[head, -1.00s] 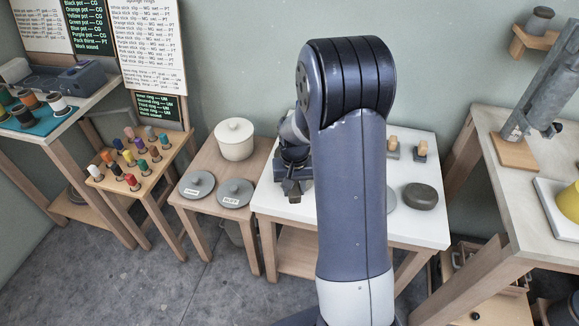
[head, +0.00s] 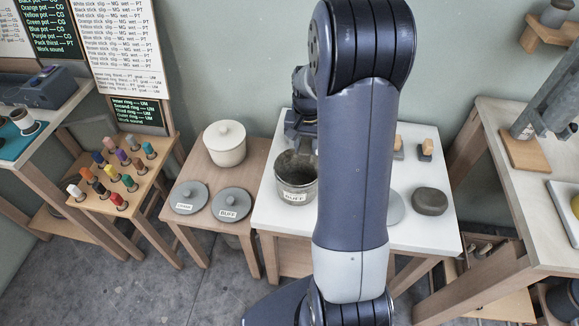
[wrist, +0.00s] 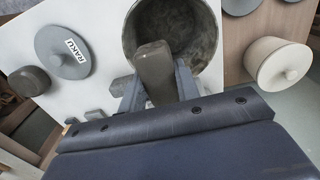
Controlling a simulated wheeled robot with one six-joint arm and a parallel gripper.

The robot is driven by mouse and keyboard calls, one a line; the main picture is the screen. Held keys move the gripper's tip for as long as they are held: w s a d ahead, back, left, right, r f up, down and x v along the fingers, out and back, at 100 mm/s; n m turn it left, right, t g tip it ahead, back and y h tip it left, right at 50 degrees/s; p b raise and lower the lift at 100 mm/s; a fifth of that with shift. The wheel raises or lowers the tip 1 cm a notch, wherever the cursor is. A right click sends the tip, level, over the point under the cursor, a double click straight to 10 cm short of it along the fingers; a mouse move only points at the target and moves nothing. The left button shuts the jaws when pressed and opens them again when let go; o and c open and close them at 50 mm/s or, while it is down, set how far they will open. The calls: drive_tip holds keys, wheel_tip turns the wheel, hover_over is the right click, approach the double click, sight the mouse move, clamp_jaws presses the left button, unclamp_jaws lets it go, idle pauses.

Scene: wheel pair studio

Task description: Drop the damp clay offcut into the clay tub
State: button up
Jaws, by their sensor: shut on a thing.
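My gripper (wrist: 155,92) is shut on the damp clay offcut (wrist: 153,68), a grey-brown block, in the wrist view. The open grey clay tub (wrist: 207,62) lies beyond it, and the offcut overlaps the tub's near rim in that view. In the head view the tub (head: 297,188), labelled BUFF, stands upright on the white table's left part. My gripper (head: 300,138) shows just above and behind its rim there, partly hidden by my arm. The offcut cannot be made out in the head view. The tub's inside looks mostly empty.
A wooden stand left of the white table (head: 275,226) holds a cream lidded pot (head: 225,146), a BUFF lid (head: 232,204) and another grey lid (head: 188,197). A RAKU lid (wrist: 65,52) and a dark rounded lump (head: 430,201) lie on the table's right part.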

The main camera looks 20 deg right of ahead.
drive_tip(key=shift+w, duration=0.25)
drive_tip(key=shift+f, duration=0.15)
wheel_tip(320, 180, down, 6)
drive_tip(key=b, duration=0.4)
drive_tip(key=shift+r, duration=0.2)
drive_tip(key=o, duration=1.1)
drive_tip(key=shift+r, duration=0.1)
wheel_tip(320, 180, up, 11)
drive_tip(key=shift+f, duration=0.15)
